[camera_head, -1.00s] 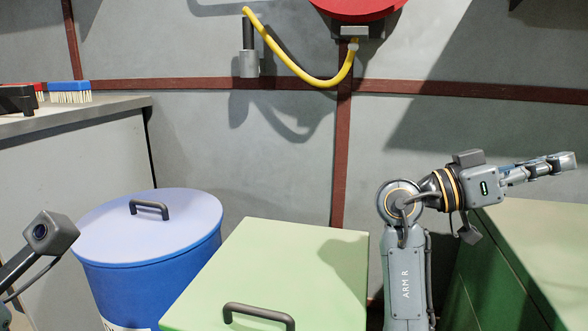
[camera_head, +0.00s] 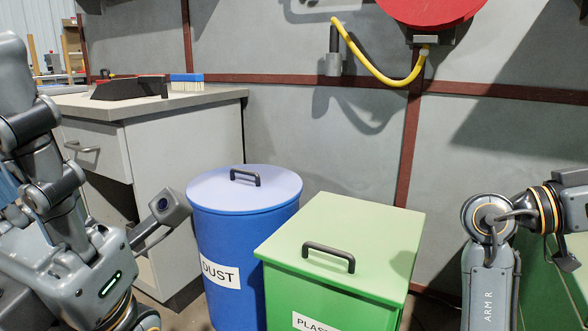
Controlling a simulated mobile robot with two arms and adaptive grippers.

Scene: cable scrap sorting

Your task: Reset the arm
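My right arm (camera_head: 490,270), marked "ARM R", stands at the right edge with its forearm bent to the right. No cable scrap is in view.
A blue bin (camera_head: 238,250) labelled "DUST" and a green bin (camera_head: 335,265) stand lidded between my arms. A grey workbench (camera_head: 190,180) with a blue brush (camera_head: 187,77) is behind left. A yellow hose (camera_head: 375,68) hangs from a red reel (camera_head: 432,8) on the wall.

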